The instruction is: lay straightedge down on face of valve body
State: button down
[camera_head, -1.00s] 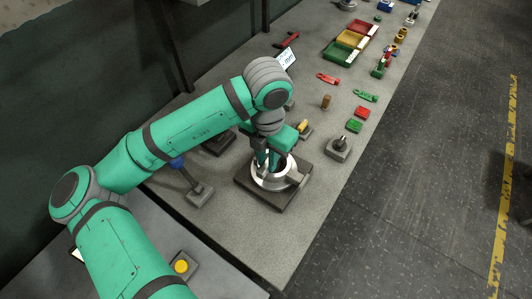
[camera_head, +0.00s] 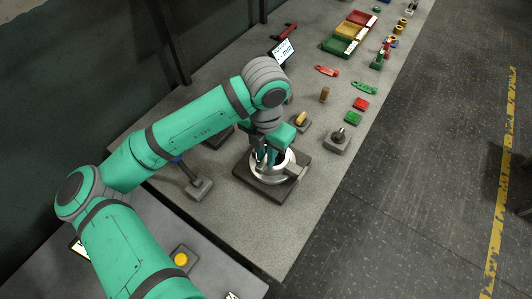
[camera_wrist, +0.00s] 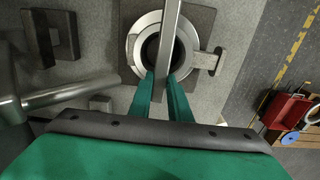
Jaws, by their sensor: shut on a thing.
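The valve body (camera_head: 287,166) is a round silver casting with a side lug, sitting on a dark square plate (camera_head: 247,184) on the bench. In the wrist view its ring-shaped face (camera_wrist: 133,48) surrounds a dark bore. My gripper (camera_head: 263,160) is over the valve body, pointing down. In the wrist view my gripper (camera_wrist: 164,85) has its teal fingers shut on the straightedge (camera_wrist: 170,30), a narrow grey bar. The bar spans the bore and runs past the top of the picture. I cannot tell whether it touches the face. In the head view I cannot make it out.
A grey block with a knob (camera_head: 337,140) and a small part with a yellow top (camera_head: 300,120) stand behind the valve body. A post on a base (camera_head: 198,187) stands left. Colored bins (camera_head: 342,43) are farther back. The bench is clear toward its front right.

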jog(key=shift+f, duration=0.1)
jog(key=c, duration=1.6)
grip_release()
jog(key=shift+s+a, duration=0.1)
jog(key=shift+o, duration=0.2)
notch_tip(320, 180, up, 11)
jog(key=shift+f, duration=0.1)
